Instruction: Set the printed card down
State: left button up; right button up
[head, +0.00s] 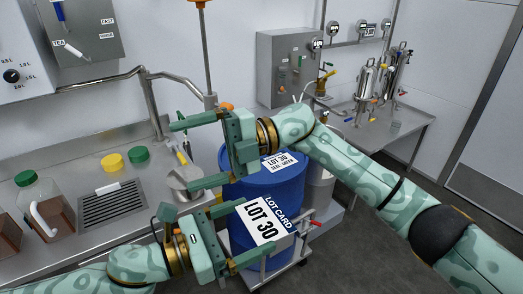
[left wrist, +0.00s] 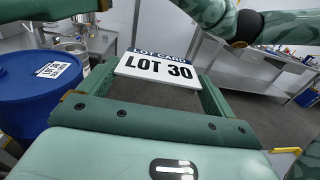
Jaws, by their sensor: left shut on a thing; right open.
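The printed card (head: 264,226), white with a blue "LOT CARD" band and "LOT 30", is held between the fingers of my left gripper (head: 266,231). In the head view it hangs in front of the blue drum (head: 285,190), hiding part of its side. In the left wrist view the card (left wrist: 156,68) spans between the fingertips, face visible, and the drum (left wrist: 35,100) stands to the left. My right gripper (head: 184,154) is open and empty, its fingers pointing left, above the counter side of the drum.
A label reading "LOT 30" (head: 279,165) lies on the drum lid. A steel table (head: 385,128) with equipment stands at back right.

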jog(key=s+d+n+t+h, duration=0.1)
jog(key=s+n+h, duration=0.35)
jog(key=h, duration=0.35)
jog(key=m+t+h, duration=0.2)
jog(key=t+h, duration=0.4)
jog(key=h, duration=0.2)
send_near(262, 219)
jog(key=f, duration=0.7)
jog(key=shift+w+a+f, duration=0.1)
jog(key=shift+w+f, duration=0.1)
jog(key=shift+f, duration=0.05)
jog(key=shift+n, duration=0.25)
jog(key=c, duration=1)
pick_arm(q)
jog(key=o, duration=0.7)
pick_arm(e)
jog(key=shift+c, duration=0.2)
pick_arm(q)
jog(key=shift+s+a, duration=0.1)
